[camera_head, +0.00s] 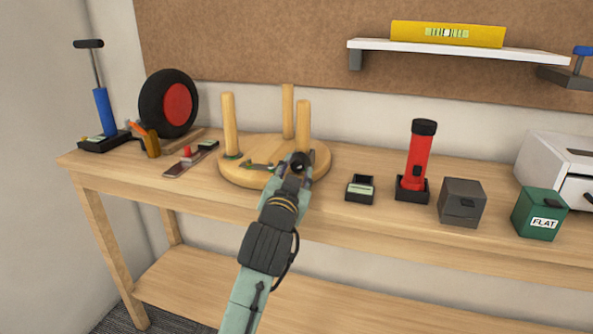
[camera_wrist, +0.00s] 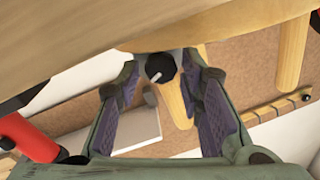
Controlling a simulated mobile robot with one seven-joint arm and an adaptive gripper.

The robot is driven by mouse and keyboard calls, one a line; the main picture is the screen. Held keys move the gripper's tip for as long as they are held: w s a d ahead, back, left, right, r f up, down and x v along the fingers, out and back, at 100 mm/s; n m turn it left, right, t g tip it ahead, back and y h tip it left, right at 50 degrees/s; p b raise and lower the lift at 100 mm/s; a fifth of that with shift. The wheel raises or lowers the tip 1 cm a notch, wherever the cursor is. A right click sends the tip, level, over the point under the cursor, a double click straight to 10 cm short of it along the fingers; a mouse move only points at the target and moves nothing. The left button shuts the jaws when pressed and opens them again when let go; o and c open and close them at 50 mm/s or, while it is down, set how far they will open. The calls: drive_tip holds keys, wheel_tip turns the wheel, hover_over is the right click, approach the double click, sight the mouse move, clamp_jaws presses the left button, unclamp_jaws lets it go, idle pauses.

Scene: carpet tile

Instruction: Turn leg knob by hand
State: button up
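A round wooden stool seat (camera_head: 235,178) lies upside down on the workbench with three legs up. The right front leg (camera_head: 303,120) is right behind my gripper (camera_head: 297,165). A black knob with a white pointer line (camera_wrist: 161,68) shows in the wrist view, near the wooden leg (camera_wrist: 178,102) and the seat (camera_wrist: 60,45). My gripper (camera_wrist: 165,76) is open, with one finger on each side of the knob. Small gaps seem to show between knob and fingers; contact is hard to judge.
A red flashlight (camera_head: 416,158), a small black box (camera_head: 360,189), a grey box (camera_head: 461,204) and a green box (camera_head: 538,216) stand to the right. A wheel (camera_head: 150,105), a blue pump (camera_head: 105,112) and small tools stand left. A shelf (camera_head: 455,52) hangs above.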

drive_tip(key=s+a, duration=0.1)
drive_tip(key=s, duration=0.5)
drive_tip(key=shift+s+a, duration=0.15)
drive_tip(key=shift+s, duration=0.25)
drive_tip(key=shift+f, duration=0.1)
drive_tip(key=shift+o, duration=1.3)
drive_tip(key=shift+a, duration=0.35)
drive_tip(key=s+a+m+g+h+p, duration=0.2)
drive_tip(key=s+a+m+h, duration=0.1)
drive_tip(key=a+h, duration=0.1)
drive_tip(key=p+x, duration=0.3)
drive_tip(key=x, duration=0.8)
drive_tip(key=shift+d, duration=0.25)
drive_tip(key=shift+r, duration=0.25)
clamp_jaws()
drive_tip(key=shift+f, duration=0.1)
